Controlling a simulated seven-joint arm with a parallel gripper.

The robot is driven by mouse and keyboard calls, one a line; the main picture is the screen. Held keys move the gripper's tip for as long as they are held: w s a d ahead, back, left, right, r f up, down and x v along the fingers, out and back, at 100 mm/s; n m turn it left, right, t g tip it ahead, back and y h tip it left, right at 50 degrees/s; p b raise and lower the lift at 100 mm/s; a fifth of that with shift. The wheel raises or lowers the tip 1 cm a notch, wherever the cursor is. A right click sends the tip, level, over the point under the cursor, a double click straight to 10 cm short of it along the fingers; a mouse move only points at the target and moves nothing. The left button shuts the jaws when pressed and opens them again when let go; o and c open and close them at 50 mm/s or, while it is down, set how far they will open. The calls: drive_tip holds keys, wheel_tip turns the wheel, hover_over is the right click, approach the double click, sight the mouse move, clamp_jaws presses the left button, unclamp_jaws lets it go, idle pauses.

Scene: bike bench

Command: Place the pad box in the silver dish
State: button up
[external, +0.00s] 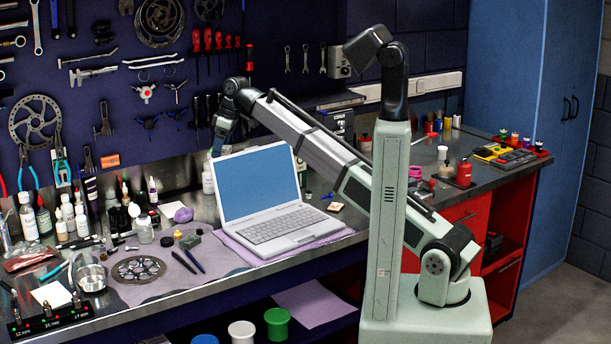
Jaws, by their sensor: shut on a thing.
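The silver dish (92,278) is a small round metal bowl at the front left of the bench, in the external view. My gripper (219,146) points down at the back of the bench, behind the upper left corner of the laptop screen. It is far to the right of the dish and higher than it. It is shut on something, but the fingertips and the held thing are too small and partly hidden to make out. I cannot tell for sure which thing is the pad box.
An open laptop (262,195) stands in front of my gripper on a purple cloth. Bottles (68,215) crowd the bench's left back. A disc rotor (138,269), pens (185,262) and a small dark box (190,240) lie between laptop and dish. A tool wall rises behind.

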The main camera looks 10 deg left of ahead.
drive_tip(key=s+a+n, duration=0.3)
drive_tip(key=s+a, duration=0.7)
drive_tip(key=s, duration=0.4)
drive_tip(key=n+g+h, duration=0.1)
drive_tip(key=n+g, duration=0.1)
drive_tip(key=n, duration=0.4)
hover_over(92, 280)
drive_tip(key=d, duration=0.1)
drive_tip(key=shift+s+f, duration=0.2)
drive_tip(key=shift+f, duration=3.15)
drive_tip(key=shift+s+f, duration=0.15)
drive_tip(key=shift+f, duration=3.15)
drive_tip(key=shift+f, duration=0.6)
drive_tip(key=o, duration=0.9)
